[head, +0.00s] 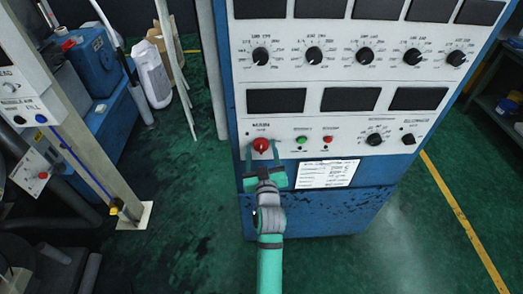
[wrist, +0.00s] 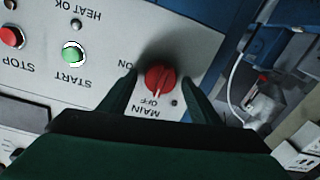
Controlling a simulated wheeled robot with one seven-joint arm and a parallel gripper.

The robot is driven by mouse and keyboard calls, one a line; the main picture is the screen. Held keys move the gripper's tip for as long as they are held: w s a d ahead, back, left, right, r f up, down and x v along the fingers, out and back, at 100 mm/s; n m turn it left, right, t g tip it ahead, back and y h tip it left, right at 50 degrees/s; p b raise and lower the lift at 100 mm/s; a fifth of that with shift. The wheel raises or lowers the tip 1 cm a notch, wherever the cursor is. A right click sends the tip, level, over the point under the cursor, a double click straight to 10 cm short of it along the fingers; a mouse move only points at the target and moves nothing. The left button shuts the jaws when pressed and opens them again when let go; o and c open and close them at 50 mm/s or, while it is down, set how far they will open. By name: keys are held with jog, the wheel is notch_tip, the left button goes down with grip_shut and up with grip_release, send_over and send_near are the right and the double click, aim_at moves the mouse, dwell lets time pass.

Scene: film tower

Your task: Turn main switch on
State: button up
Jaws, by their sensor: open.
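The main switch is a round red knob (head: 261,144) on the white lower panel of the blue cabinet. In the wrist view the knob (wrist: 160,80) appears upside down, with MAIN, OFF and ON labels beside it. A pale mark on its face seems to point toward the OFF label. My gripper (head: 262,152) is at the panel with its fingers open around the knob. In the wrist view my gripper (wrist: 164,78) has one finger on each side of the knob, with visible gaps. I cannot tell how close the fingertips are to the panel.
A green START button (head: 301,141) and a red STOP button (head: 328,140) sit right of the switch. A paper label (head: 327,174) is below them. Black dials and dark displays fill the panel above. Green floor (head: 345,260) is clear in front. A post (head: 85,130) stands left.

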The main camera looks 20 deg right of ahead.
jog(key=c, duration=1.1)
jog(key=shift+o, duration=0.2)
jog(key=shift+m, duration=0.3)
jog(key=m, duration=0.4)
jog(key=shift+m, duration=0.3)
jog(key=m, duration=0.4)
jog(key=shift+d+f+m, duration=0.1)
jog(key=shift+m, duration=0.2)
jog(key=m, duration=0.4)
jog(key=shift+m, duration=0.3)
jog(key=shift+f+m+h, duration=0.1)
jog(key=shift+m+h, duration=0.2)
jog(key=shift+m, duration=1.7)
